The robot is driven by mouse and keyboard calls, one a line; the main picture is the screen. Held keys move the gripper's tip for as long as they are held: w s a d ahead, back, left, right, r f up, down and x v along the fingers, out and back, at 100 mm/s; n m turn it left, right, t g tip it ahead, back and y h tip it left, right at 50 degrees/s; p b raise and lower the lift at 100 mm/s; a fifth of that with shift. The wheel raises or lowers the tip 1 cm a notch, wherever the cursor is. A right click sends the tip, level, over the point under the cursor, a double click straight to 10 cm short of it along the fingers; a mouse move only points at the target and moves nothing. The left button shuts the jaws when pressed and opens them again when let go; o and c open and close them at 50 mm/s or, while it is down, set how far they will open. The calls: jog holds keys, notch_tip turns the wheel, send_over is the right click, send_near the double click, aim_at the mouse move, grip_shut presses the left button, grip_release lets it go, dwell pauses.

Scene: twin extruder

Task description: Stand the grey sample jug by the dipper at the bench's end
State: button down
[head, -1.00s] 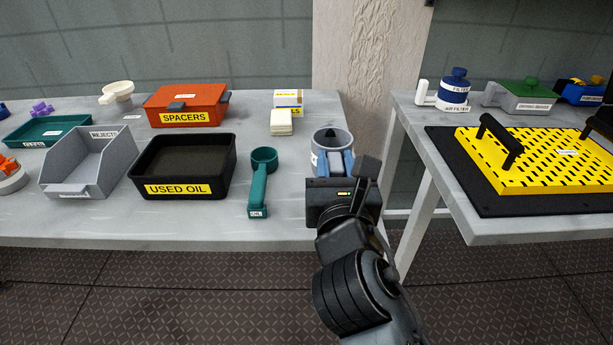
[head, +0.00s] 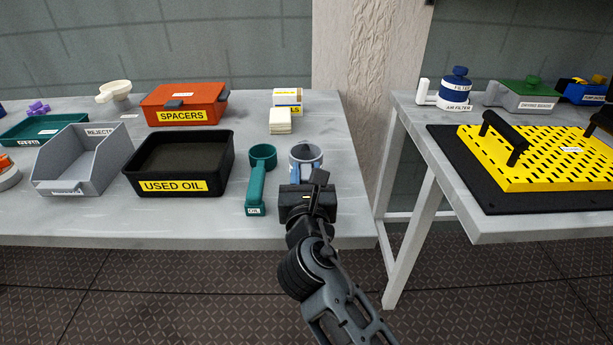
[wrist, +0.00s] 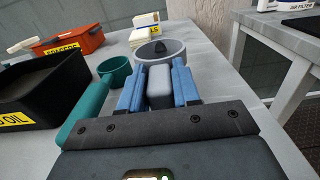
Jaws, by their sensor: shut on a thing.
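The grey sample jug (head: 305,151) is upright at the right end of the left bench, just right of the green dipper (head: 257,180). In the wrist view the jug's rim (wrist: 160,47) shows beyond my fingers, with something dark inside. My gripper (head: 304,178) is shut on the jug's grey handle (wrist: 159,86), between its two blue fingers. The dipper's cup (wrist: 114,70) is left of the jug, with a small gap between them. The jug's base is hidden behind my gripper, so I cannot tell whether it touches the bench.
A black used oil tray (head: 213,187) lies left of the dipper. White pads (head: 280,121) and a small box (head: 288,97) are behind the jug. Bare bench top (head: 342,190) lies right of the jug, up to the edge. A gap separates the second bench (head: 476,229).

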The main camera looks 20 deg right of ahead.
jog(key=c, duration=0.8)
grip_release()
jog(key=shift+f, duration=0.1)
